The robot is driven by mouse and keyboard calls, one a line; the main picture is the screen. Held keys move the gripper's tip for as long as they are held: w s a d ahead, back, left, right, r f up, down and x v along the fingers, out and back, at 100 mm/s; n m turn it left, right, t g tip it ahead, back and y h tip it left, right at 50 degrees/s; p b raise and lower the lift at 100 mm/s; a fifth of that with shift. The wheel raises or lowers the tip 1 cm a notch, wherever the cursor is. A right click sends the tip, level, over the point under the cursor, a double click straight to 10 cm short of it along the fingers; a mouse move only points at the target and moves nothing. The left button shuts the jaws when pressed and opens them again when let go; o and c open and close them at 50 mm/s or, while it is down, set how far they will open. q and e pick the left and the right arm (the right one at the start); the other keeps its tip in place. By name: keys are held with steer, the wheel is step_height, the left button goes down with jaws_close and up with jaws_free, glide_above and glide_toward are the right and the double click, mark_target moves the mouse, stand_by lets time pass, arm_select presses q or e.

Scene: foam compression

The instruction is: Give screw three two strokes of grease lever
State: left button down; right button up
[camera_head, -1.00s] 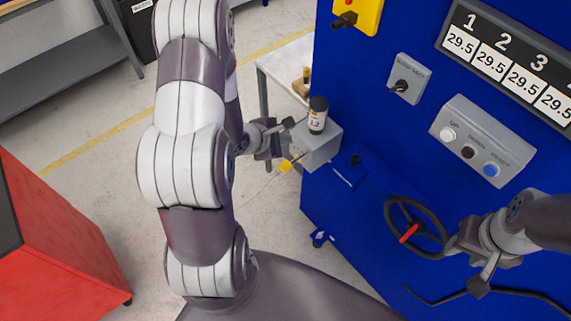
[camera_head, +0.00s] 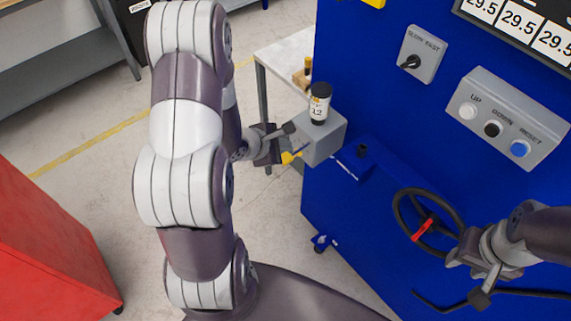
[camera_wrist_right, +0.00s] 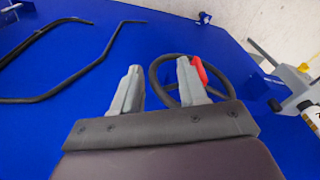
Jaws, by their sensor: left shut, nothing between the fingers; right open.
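The yellow-tipped lever (camera_head: 291,157) sticks out at the lower left of a grey box (camera_head: 322,140) on the blue machine's side. My left gripper (camera_head: 284,142) is shut and empty, close beside the lever; I cannot tell whether they touch. A black-capped bottle (camera_head: 319,103) stands on the box. My right gripper (camera_head: 466,278) is open beside the black handwheel (camera_head: 398,215) with its red handle (camera_head: 422,230). In the right wrist view, the open right gripper (camera_wrist_right: 160,80) has one finger near the red handle (camera_wrist_right: 200,72). I cannot make out which part is screw three.
The blue machine panel holds a speed switch (camera_head: 423,53), a button box (camera_head: 507,118) and a cut-off number display (camera_head: 520,22). A bent black rod (camera_head: 437,305) lies below the wheel. A red cabinet (camera_head: 45,240) stands left. Floor between is clear.

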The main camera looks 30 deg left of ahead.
mark_target(286, 158)
arm_select(q)
steer(key=shift+f, duration=0.8)
steer(key=shift+f, duration=0.15)
stand_by(1.3)
steer(key=shift+f, duration=0.25)
steer(key=shift+f+b, duration=0.7)
steer(key=shift+f, duration=0.7)
stand_by(1.1)
steer(key=shift+r, duration=0.1)
stand_by(0.4)
steer(key=shift+r+p, duration=1.7)
steer(key=shift+p, duration=0.75)
